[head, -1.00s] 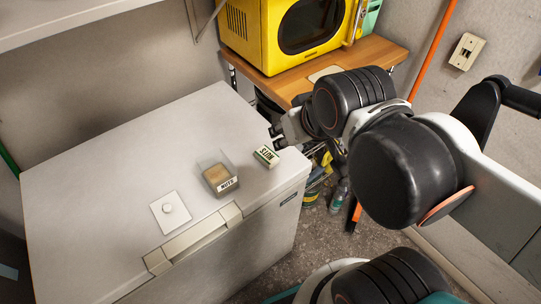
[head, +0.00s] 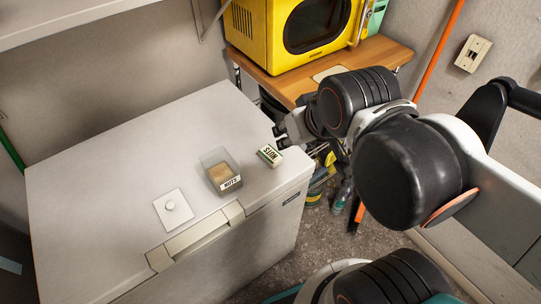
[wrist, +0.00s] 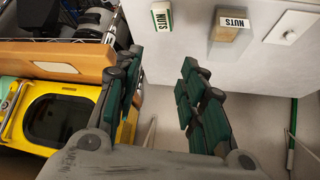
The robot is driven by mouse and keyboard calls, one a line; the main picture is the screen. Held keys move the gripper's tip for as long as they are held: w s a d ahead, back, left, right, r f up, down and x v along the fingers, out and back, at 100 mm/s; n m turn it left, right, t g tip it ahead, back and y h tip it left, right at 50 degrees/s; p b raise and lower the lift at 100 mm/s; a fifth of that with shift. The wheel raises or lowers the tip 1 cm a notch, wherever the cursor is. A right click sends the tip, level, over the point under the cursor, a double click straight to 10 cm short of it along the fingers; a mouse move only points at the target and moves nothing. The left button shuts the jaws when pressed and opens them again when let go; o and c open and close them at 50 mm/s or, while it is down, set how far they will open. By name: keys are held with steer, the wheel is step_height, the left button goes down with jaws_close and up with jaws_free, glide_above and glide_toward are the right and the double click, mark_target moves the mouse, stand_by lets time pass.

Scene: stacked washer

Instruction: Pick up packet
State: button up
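In the head view my gripper is just behind and right of the packet, partly hidden by my arm.
A clear bin labelled NUTS (head: 221,175) stands left of the packet. A white plate with a knob (head: 173,209) is farther left on the chest (head: 110,175). A yellow microwave (head: 310,30) sits on a wooden table (head: 280,85) behind. The chest's back half is clear.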

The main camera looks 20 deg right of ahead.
steer(key=o, duration=0.5)
steer(key=shift+c, duration=0.2)
steer(key=shift+o, duration=0.3)
steer(key=shift+w+r+g, duration=0.2)
steer(key=shift+w+g, duration=0.1)
steer(key=shift+w, duration=0.25)
steer(key=n+g+p, duration=0.4)
steer(key=g, duration=0.3)
glide_above(271, 153)
step_height(271, 153, down, 8)
step_height(271, 153, down, 14)
steer(key=b, duration=0.4)
steer(key=shift+a+r+b, duration=0.1)
steer(key=shift+r+b, duration=0.05)
steer(key=shift+b, duration=0.2)
